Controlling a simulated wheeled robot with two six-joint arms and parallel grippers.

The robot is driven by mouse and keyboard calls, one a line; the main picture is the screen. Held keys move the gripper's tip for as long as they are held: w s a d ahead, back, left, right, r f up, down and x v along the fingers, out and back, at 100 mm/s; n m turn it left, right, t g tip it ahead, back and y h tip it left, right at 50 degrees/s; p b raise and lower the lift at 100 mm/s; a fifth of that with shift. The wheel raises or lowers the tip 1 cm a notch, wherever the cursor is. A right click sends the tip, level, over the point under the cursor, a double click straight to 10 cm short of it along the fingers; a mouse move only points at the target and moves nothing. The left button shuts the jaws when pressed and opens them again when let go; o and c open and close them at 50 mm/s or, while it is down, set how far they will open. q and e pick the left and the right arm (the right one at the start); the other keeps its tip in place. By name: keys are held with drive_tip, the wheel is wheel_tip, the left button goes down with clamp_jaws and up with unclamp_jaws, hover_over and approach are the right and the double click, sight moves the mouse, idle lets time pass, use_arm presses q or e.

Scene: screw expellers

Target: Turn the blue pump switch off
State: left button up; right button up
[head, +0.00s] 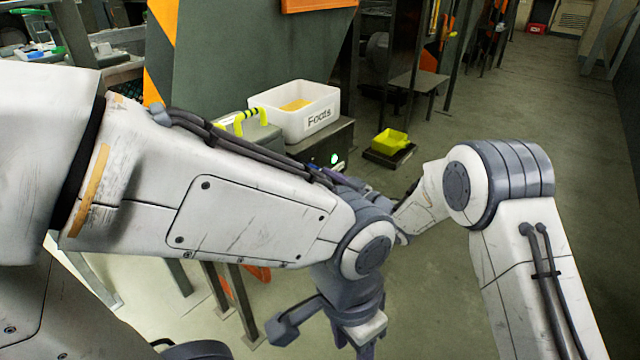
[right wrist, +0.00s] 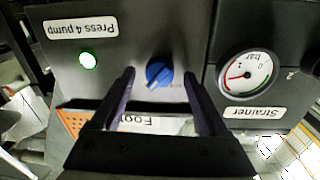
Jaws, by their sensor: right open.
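The blue pump switch (right wrist: 159,74) is a round knob on a dark panel in the right wrist view, with a pale pointer line lying slantwise. The label "Press 4 pump" (right wrist: 80,29) appears upside down, and a green lamp (right wrist: 88,61) beside it is lit. My right gripper (right wrist: 159,76) is open, with one dark finger on each side of the knob as seen here; contact cannot be told. In the head view the knob is hidden behind my arms. My left gripper (head: 358,342) points down at the bottom edge, partly cut off.
A pressure gauge (right wrist: 247,76) labelled "Strainer" sits on the panel right of the knob. The aisle floor at right is clear.

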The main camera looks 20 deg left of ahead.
drive_tip(key=shift+w+a, duration=0.15)
drive_tip(key=shift+a, duration=0.2)
clamp_jaws()
drive_tip(key=shift+f+n+g+y+b, duration=0.1)
drive_tip(key=shift+n+g+y+b, duration=0.2)
drive_tip(key=shift+n+b, duration=2.45)
drive_tip(key=shift+f+n+g+y+b, duration=0.1)
drive_tip(key=shift+n+g+y, duration=0.15)
drive_tip(key=shift+n, duration=5.2)
drive_tip(key=shift+r, duration=0.1)
